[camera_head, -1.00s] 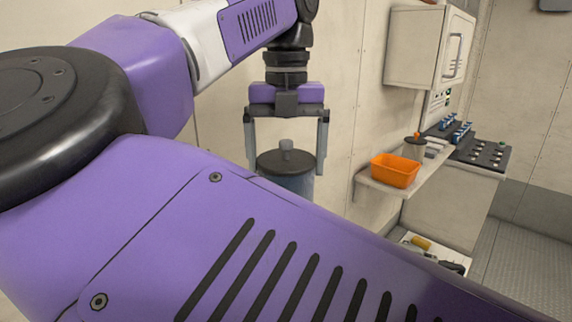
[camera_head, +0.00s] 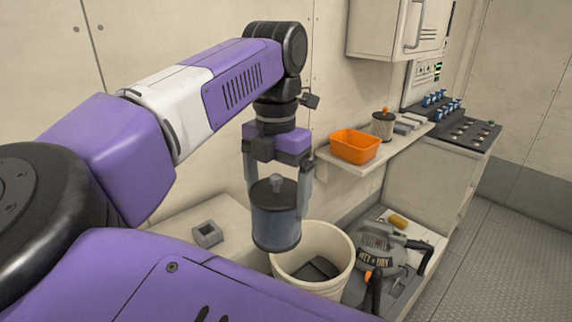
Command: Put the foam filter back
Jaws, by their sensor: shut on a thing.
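A blue-grey cylinder with a dark round cap and small top knob (camera_head: 276,225), which appears to be the foam filter, hangs upright in my gripper (camera_head: 278,198). The gripper points down, with one finger on each side of the cylinder, and is shut on it. The cylinder is in the air, overlapping the back left rim of a white bucket (camera_head: 345,270) in the picture. Its exact height above the bucket is unclear. A dark piece (camera_head: 318,268) lies inside the bucket. A grey vacuum head marked "WET & DRY" (camera_head: 375,252) lies right of the bucket.
A small grey hollow block (camera_head: 208,235) sits on a pale ledge at left. The wall shelf (camera_head: 375,160) holds an orange bin (camera_head: 355,146) and a tan cylinder with an orange knob (camera_head: 382,125). A yellow item (camera_head: 397,221) lies behind the vacuum head. Floor at right is clear.

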